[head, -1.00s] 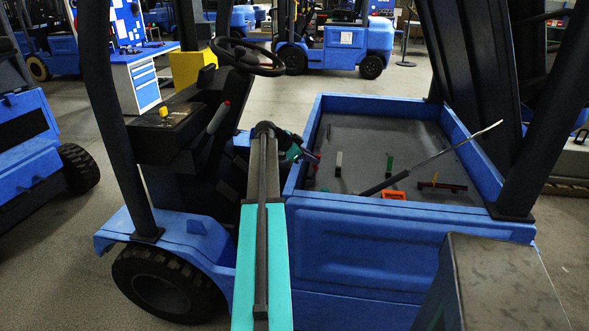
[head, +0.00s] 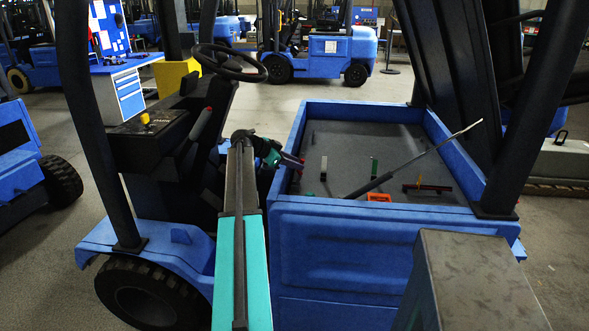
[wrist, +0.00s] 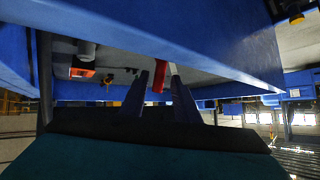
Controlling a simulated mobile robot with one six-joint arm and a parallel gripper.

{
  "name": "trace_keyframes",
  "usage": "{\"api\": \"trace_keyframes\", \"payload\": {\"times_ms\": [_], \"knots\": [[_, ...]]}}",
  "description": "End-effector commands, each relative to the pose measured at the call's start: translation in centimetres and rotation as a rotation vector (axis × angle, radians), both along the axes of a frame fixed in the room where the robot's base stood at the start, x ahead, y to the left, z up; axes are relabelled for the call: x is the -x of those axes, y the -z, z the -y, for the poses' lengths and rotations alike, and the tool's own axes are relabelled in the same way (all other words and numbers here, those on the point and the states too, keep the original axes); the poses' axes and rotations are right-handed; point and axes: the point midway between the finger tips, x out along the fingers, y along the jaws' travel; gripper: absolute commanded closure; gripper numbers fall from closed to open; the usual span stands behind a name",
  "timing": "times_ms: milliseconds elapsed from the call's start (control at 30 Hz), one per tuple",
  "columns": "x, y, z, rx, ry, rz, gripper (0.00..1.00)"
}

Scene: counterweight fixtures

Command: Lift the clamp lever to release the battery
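A red bar-like handle (wrist: 160,76), likely the clamp lever, shows between the two fingers of my gripper (wrist: 159,82) in the wrist view. My gripper (head: 294,161) is at the left wall of the blue bay (head: 350,206) of the forklift in the head view. The fingers stand apart, one on each side of the handle, and I see no firm grip on it. My gripper mostly hides the handle in the head view. The bay has a flat grey surface (head: 345,145) inside; I cannot tell whether this is the battery's top.
On the grey surface are a pale upright piece (head: 323,167), a green piece (head: 374,166), an orange block (head: 379,197) and a dark red bar (head: 428,188). A long rod (head: 400,163) slants over the bay. Dark posts (head: 520,120) flank it.

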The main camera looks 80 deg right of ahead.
Motion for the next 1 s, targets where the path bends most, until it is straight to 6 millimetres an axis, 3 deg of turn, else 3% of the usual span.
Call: {"api": "trace_keyframes", "payload": {"times_ms": [567, 1000], "knots": [[-0.8, -0.5, -0.7, 0.0, -0.001, 0.004, 0.68], [-4.5, -4.2, -4.3, 0.002, -0.002, 0.004, 0.68]]}}
